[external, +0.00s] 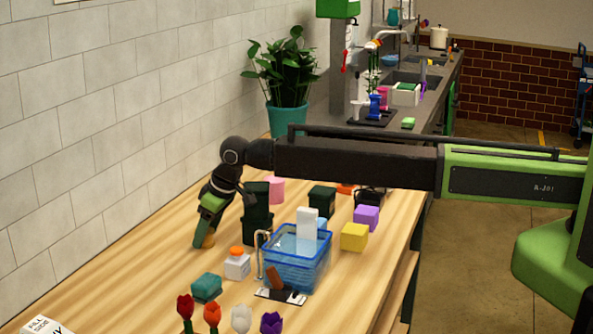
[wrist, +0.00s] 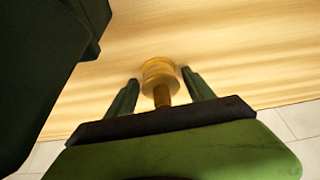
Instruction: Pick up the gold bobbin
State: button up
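The gold bobbin (wrist: 160,72) stands on the wooden table, just past and between my two fingertips in the wrist view. In the external view a small part of the bobbin (external: 209,240) shows beside my fingers, which hide the rest. My gripper (external: 202,240) points down to the table near the wall. In the wrist view my gripper (wrist: 163,82) is open, with one finger on each side of the bobbin and gaps between.
A tall dark green container (external: 257,213) stands close to the right of my gripper; a large dark green shape (wrist: 45,60) fills the wrist view's upper left. A blue clear basket (external: 297,262), a teal block (external: 207,287) and a white bottle (external: 237,266) stand nearer the front.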

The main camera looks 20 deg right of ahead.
jog(key=c, duration=1)
notch_tip(320, 180, up, 10)
jog(key=p, duration=1)
jog(key=shift+r, duration=0.1)
